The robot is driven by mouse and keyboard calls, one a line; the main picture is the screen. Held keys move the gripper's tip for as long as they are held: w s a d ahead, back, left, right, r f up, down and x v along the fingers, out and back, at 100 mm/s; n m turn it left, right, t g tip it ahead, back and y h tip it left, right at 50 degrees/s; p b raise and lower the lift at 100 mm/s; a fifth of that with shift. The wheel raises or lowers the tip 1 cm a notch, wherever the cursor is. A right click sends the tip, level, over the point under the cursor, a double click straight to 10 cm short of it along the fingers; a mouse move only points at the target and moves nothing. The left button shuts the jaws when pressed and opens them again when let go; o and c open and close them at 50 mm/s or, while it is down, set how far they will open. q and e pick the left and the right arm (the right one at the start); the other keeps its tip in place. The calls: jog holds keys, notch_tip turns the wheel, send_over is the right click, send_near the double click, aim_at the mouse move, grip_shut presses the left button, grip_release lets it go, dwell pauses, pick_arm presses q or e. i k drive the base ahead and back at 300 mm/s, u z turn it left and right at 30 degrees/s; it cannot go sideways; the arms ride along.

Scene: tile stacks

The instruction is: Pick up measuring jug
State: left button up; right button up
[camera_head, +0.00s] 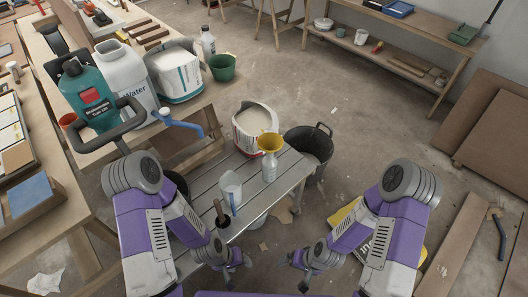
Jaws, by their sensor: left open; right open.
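The measuring jug (230,194) is a small pale jug with blue markings. It stands upright on the grey slatted table (203,178), near the middle of the view. My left gripper (240,268) is open and empty, in front of the jug and lower in the picture, near the table's front edge. My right gripper (294,269) is open and empty, to the right of the left one, over the floor. Neither gripper touches the jug.
A dark pot with a wooden handle (221,213) stands just in front of the jug. A bottle with a yellow funnel (270,163) and a white bucket (252,124) stand behind it to the right. A black bin (310,150) stands beside the table.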

aim_at(230, 184)
jog(key=k, duration=1.25)
jog(key=z, duration=0.7)
jog(key=i, duration=1.85)
jog(key=u, duration=1.15)
